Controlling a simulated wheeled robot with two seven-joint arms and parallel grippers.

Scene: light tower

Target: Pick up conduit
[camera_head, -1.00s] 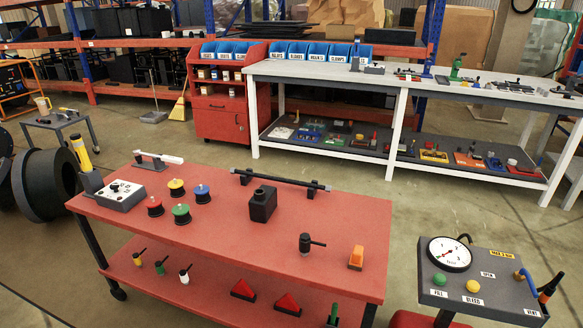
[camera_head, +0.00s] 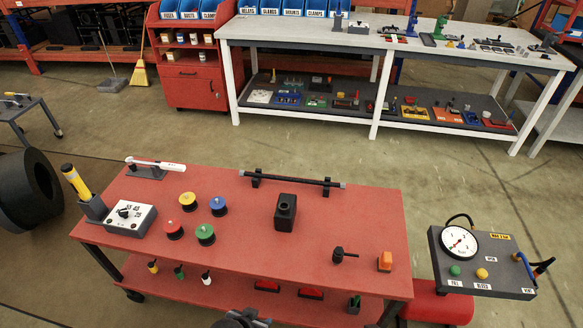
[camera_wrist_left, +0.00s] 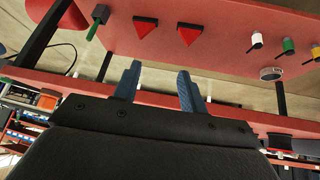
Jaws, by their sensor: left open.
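The conduit appears to be the dark rod (camera_head: 295,181) with grey ends. It lies level across two black holders at the back edge of the red cart top (camera_head: 345,225). My left gripper (camera_head: 240,319) just enters at the bottom edge of the head view, at the cart's near side and well apart from the rod. In the left wrist view its two blue fingers (camera_wrist_left: 156,84) are spread with nothing between them. The rod cannot be made out in the wrist view. My right gripper is not in view.
A black box-shaped bottle (camera_head: 286,212) stands in front of the rod. Coloured knobs (camera_head: 205,234), a switch box (camera_head: 131,217) and an orange piece (camera_head: 385,261) are also on the cart. A gauge stand (camera_head: 461,244) is at right. The cart's centre front is clear.

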